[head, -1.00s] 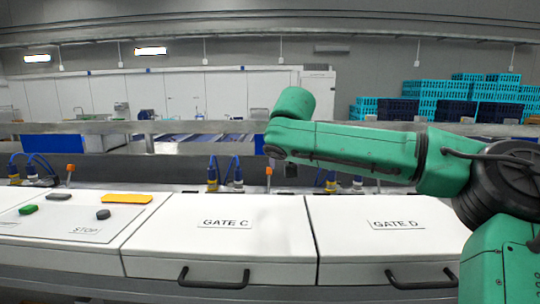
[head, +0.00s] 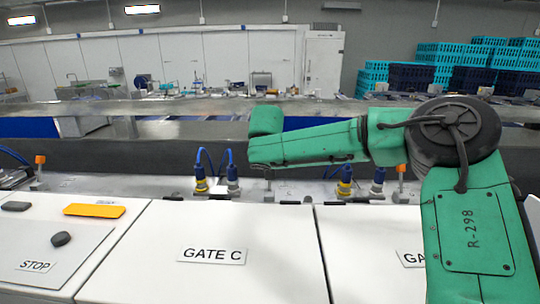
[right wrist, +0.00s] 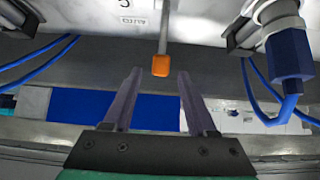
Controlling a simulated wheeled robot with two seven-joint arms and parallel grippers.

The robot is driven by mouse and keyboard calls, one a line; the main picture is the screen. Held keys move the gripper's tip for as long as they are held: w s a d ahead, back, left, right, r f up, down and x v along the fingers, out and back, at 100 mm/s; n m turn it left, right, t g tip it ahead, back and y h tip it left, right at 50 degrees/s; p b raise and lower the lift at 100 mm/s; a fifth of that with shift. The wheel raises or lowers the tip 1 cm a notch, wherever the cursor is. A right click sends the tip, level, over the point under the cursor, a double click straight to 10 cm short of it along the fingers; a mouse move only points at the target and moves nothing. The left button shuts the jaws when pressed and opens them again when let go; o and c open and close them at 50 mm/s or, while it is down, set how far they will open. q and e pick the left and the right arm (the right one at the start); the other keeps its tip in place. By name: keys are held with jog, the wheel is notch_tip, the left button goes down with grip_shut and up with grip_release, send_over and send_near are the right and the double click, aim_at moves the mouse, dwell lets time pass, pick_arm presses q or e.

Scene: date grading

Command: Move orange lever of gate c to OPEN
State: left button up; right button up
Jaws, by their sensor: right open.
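In the right wrist view, the orange-tipped lever (right wrist: 161,65) on a grey shaft hangs down from the top edge. Its tip shows between the ends of my right gripper's (right wrist: 158,75) two spread fingers. The gripper is open and I see a gap on both sides of the tip; how deep the tip sits is unclear. In the head view, the white GATE C panel (head: 190,285) is at the bottom centre. My green right arm crosses behind it and hides gate C's lever tip and my right gripper. My left gripper is not in view.
Blue-cabled connectors (head: 215,180) stand behind the gate C panel, left of my arm. One blue connector (right wrist: 288,55) shows right of the lever in the wrist view. Other orange levers (head: 40,160) stand farther left and right. A control panel with a yellow plate (head: 94,210) is at left.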

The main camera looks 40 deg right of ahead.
jog(key=x, duration=0.3)
jog(key=shift+w+p, duration=0.15)
jog(key=shift+p, duration=0.15)
jog(key=shift+s+a+r, duration=0.15)
jog(key=shift+s, duration=0.1)
grip_shut()
dwell(0.8)
